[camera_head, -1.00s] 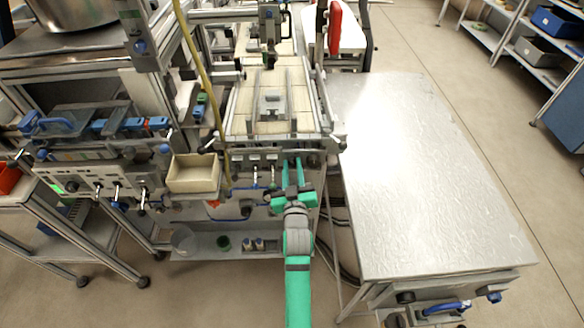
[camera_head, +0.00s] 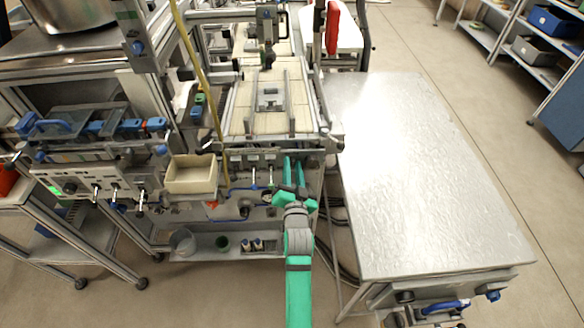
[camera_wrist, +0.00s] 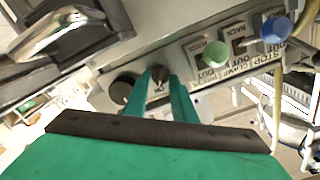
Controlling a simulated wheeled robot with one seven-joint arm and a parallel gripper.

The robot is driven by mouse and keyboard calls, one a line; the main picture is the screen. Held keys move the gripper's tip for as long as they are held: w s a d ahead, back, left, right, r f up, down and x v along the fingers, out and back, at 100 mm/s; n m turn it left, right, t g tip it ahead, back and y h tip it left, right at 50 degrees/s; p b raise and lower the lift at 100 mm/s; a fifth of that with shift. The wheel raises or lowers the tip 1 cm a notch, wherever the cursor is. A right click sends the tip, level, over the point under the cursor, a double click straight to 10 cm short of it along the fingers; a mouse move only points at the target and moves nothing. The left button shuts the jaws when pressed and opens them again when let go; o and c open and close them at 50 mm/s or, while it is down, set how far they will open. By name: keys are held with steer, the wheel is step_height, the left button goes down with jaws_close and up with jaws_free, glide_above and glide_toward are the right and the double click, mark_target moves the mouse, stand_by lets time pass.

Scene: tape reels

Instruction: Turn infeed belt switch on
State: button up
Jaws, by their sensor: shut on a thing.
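The infeed belt control panel (camera_head: 235,161) is the grey front strip below the conveyor. In the wrist view a small dark rotary switch (camera_wrist: 160,73) sits on it, between my fingertips. My gripper (camera_head: 293,160), with green fingers, reaches the panel's right part in the head view. In the wrist view my gripper (camera_wrist: 161,80) is shut on this switch. The fingers hide part of the switch, and I cannot read its label or its position.
Beside the held switch is a larger black knob (camera_wrist: 122,88). A beige bin (camera_head: 191,175) hangs left of the panel. A metal table (camera_head: 430,180) stands at right.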

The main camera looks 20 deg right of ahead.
steer(key=shift+d+m, duration=0.1)
steer(key=shift+m, duration=0.2)
steer(key=shift+w+a+f, duration=0.1)
steer(key=shift+a, duration=0.1)
steer(key=shift+d, duration=0.1)
steer(key=o, duration=1)
steer(key=shift+d, duration=0.1)
steer(key=shift+s, duration=0.2)
steer(key=v, duration=1)
steer(key=shift+s, duration=0.3)
steer(key=shift+s, duration=0.15)
